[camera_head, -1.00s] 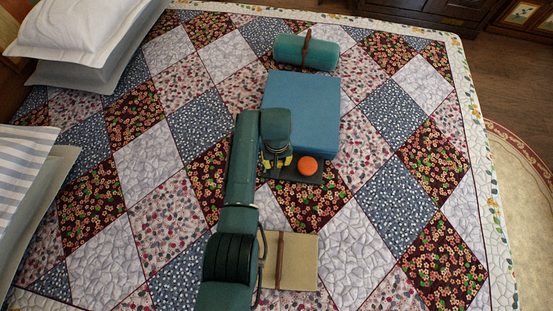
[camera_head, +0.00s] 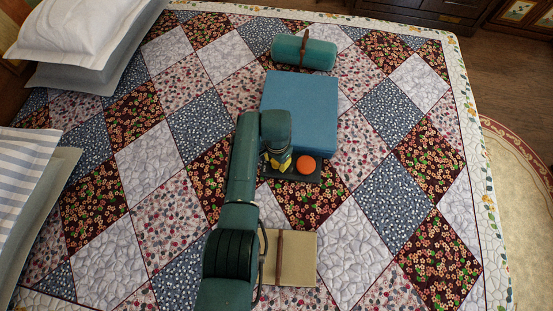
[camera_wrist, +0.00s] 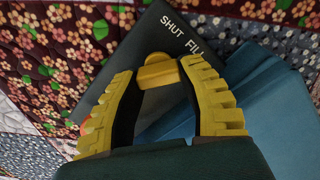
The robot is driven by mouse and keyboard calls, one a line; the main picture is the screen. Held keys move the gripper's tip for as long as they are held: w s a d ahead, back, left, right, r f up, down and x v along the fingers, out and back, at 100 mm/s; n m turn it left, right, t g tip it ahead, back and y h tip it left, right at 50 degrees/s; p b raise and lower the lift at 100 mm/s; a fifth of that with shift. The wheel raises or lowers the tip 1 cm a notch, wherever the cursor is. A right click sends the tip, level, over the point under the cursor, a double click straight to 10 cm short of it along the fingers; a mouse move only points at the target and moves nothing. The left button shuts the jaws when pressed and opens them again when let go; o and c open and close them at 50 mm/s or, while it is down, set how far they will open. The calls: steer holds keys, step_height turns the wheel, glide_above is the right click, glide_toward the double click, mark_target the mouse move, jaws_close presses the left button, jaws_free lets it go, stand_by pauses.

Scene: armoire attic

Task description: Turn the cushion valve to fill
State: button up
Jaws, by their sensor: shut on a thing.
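The cushion valve is a yellow knob (camera_wrist: 158,74) on a dark panel (camera_head: 300,178) at the near edge of the blue cushion (camera_head: 300,110). In the wrist view the panel (camera_wrist: 150,40) carries the white words SHUT and FILL. My gripper (camera_wrist: 161,70) has its yellow ribbed fingers on either side of the knob and is shut on it. I cannot tell clearly which word the knob points to. In the head view my gripper (camera_head: 278,163) hides the knob. An orange round button (camera_head: 306,165) sits on the panel, right of my gripper.
A teal roll with a brown strap (camera_head: 304,52) lies beyond the cushion. A beige strapped book-like item (camera_head: 300,262) lies nearer, beside my arm. Pillows (camera_head: 85,30) are at the left. The patchwork quilt (camera_head: 400,200) to the right is clear.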

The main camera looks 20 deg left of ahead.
steer(key=shift+s+f+m, duration=0.1)
steer(key=shift+f+m, duration=0.05)
steer(key=shift+m, duration=0.95)
steer(key=o, duration=1.2)
steer(key=shift+r, duration=0.2)
step_height(320, 180, up, 12)
steer(key=shift+f, duration=0.1)
